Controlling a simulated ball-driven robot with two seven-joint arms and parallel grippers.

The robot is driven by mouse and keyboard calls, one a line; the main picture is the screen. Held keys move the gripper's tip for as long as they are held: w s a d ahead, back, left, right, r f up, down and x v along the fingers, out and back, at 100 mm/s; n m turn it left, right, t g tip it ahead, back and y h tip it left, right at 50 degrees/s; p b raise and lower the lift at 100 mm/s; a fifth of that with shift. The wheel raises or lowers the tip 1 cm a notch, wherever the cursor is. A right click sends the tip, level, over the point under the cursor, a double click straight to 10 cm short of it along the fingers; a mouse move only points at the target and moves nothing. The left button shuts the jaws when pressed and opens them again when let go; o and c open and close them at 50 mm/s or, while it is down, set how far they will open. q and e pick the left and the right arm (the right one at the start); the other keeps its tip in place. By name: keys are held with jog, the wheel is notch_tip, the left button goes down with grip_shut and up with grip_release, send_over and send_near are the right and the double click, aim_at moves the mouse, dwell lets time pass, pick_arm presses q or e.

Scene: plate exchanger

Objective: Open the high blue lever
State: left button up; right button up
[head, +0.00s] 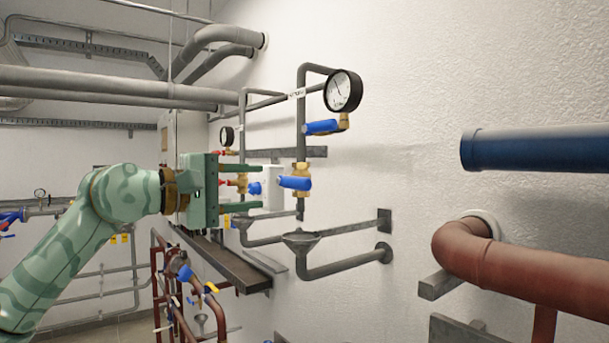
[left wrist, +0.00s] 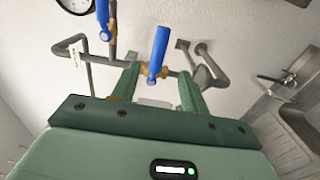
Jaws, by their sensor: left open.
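Two blue levers are on the near grey vertical pipe. The upper blue lever (head: 322,127) lies level below the round gauge and also shows at the top of the left wrist view (left wrist: 103,12). The lower blue lever (head: 294,183) sits on a brass valve and shows near the middle of the left wrist view (left wrist: 159,47). My left gripper (head: 260,180) is open and empty, its fingers pointing right toward the lower lever. In the left wrist view, the lower lever's brass base shows between and just beyond the fingertips. I cannot tell any contact. My right gripper is not in view.
A gauge (head: 342,91) stands above the levers, and a grey funnel (head: 301,239) below them. A large blue pipe (head: 535,148) and a red-brown pipe (head: 520,270) stick out at right. A second gauge (head: 227,136) and valves lie behind my gripper.

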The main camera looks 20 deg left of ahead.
aim_at(294, 184)
pick_arm(q)
jog(key=p+x, duration=0.4)
jog(key=x, duration=0.7)
jog(key=shift+d+r, duration=0.15)
jog(key=shift+w+d, duration=0.3)
jog(key=shift+w, duration=0.1)
grip_shut()
